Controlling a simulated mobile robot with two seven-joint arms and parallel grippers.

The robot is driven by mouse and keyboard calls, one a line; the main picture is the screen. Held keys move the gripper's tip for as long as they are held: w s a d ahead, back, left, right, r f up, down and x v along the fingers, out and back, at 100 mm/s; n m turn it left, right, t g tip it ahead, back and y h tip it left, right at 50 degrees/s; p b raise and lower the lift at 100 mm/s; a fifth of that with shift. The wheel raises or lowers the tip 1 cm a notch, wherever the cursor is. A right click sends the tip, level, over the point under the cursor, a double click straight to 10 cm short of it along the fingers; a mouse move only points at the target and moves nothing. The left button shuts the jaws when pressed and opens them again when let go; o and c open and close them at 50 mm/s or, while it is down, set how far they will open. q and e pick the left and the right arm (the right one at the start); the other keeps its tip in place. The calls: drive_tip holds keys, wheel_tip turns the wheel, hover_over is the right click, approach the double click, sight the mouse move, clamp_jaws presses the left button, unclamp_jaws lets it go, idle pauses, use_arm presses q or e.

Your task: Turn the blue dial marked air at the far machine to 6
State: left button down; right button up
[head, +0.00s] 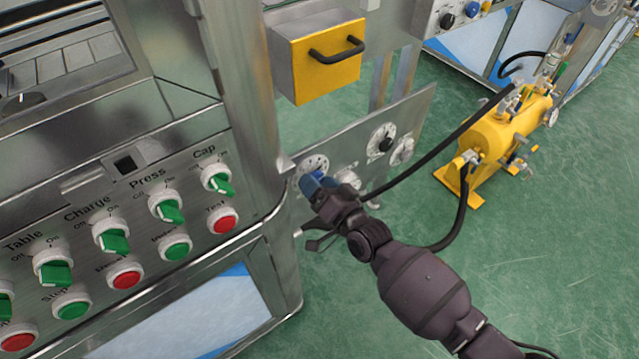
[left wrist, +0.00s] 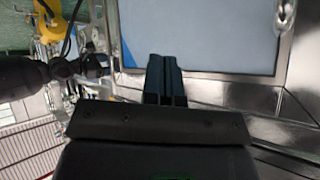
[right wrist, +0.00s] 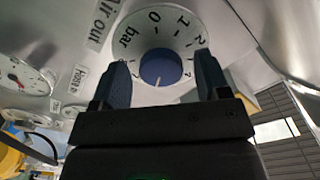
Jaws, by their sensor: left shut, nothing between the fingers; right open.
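A blue dial (right wrist: 160,68) sits in a white ring scale (right wrist: 150,33) on a metal panel, in the right wrist view. The scale reads bar, 0, 1 and 2; its lower part is hidden by my gripper. A pale mark on the dial points downward in that view. My right gripper (right wrist: 163,85) is open, with one finger on each side of the dial; contact cannot be told. In the head view my right gripper (head: 322,190) is at the panel, largely covering the dial. My left gripper (left wrist: 165,78) is shut and empty, facing a blue-and-white panel.
The panel also carries another dial (head: 381,140) and gauges. A yellow box (head: 325,68) with a black handle is above it. A control board with green switches (head: 113,240) and red buttons is at left. A yellow tank (head: 500,130) with hoses stands on the green floor.

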use_arm(q)
drive_tip(key=shift+s+a+n+p, duration=0.25)
drive_tip(key=shift+s+n+p, duration=0.25)
drive_tip(key=shift+p, duration=0.65)
use_arm(e)
drive_tip(key=v, duration=1)
drive_tip(key=shift+s+d, duration=0.2)
drive_tip(key=shift+s, duration=0.15)
use_arm(q)
drive_tip(key=shift+w+r, duration=0.15)
